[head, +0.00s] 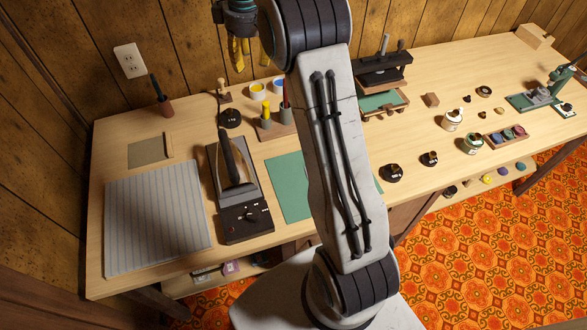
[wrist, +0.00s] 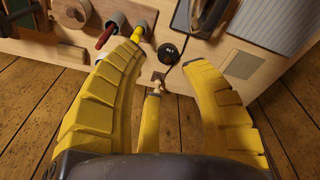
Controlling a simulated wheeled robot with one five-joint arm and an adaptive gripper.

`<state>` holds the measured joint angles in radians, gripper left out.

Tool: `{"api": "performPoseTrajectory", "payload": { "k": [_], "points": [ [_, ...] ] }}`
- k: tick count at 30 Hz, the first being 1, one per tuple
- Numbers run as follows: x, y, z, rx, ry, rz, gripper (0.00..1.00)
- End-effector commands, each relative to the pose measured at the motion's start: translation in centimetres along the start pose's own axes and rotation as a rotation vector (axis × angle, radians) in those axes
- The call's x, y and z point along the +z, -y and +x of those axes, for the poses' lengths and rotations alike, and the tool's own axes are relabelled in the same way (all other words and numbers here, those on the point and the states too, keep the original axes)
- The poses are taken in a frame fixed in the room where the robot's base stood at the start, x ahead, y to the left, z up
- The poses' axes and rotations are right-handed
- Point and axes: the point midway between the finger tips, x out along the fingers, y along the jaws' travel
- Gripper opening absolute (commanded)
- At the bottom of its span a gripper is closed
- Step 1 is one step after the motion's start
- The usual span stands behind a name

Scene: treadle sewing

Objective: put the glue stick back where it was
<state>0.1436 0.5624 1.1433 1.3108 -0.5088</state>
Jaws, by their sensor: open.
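A yellow-topped stick (head: 266,110), which looks like the glue stick, stands upright in a grey cup on a wooden block. In the wrist view its yellow part (wrist: 138,33) shows just beyond the tip of the left finger; whether they touch cannot be told. My gripper (head: 240,58) has yellow fingers and hangs by the wall behind the table's back edge. In the wrist view my gripper (wrist: 168,60) is open, its fingers spread, with nothing between them.
A red-handled tool (wrist: 104,38) stands in the cup beside the stick. A round black dial or tin (head: 230,118) sits left of the block. An iron (head: 233,165) and green mat (head: 288,185) lie nearer the front.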

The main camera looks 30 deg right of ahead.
Motion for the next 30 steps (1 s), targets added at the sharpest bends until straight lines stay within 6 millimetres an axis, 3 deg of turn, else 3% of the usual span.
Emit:
{"api": "performPoseTrajectory", "payload": {
  "k": [1,6,15,24,30],
  "points": [
    [1.0,1.0,-1.4,0.005,-0.012,0.016,0.41],
    [4.5,4.2,-4.5,0.019,-0.049,0.077,0.41],
    [12.5,9.8,-7.3,0.032,-0.116,0.185,0.41],
    [21.0,14.8,-6.4,0.032,-0.181,0.288,0.41],
    [24.9,16.9,-4.8,0.029,-0.211,0.336,0.41]
  ]
}}
